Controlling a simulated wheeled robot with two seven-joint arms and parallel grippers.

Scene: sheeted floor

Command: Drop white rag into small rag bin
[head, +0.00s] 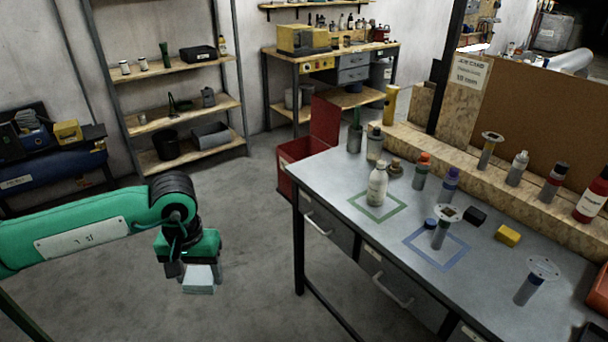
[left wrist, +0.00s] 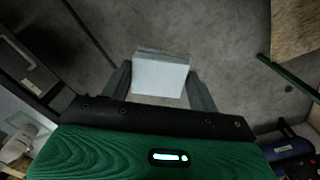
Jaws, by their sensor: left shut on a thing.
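My left gripper (head: 190,268) is shut on a white rag (head: 198,281), a pale folded block, and holds it in the air over the open floor left of the workbench. In the left wrist view the rag (left wrist: 160,76) sits between the two fingers of the gripper (left wrist: 160,85). A red bin (head: 300,163) with its lid (head: 325,120) raised stands on the floor behind the near bench's left end. It is farther back and to the right of my left gripper. I cannot tell whether it is the small rag bin. My right gripper is not in view.
The grey workbench (head: 345,235) carries bottles, including a white bottle (head: 377,186) in a green square, and a yellow block (head: 507,235). A shelf unit (head: 185,107) and a back bench (head: 350,62) stand along the wall. The grey floor (head: 245,215) between is clear.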

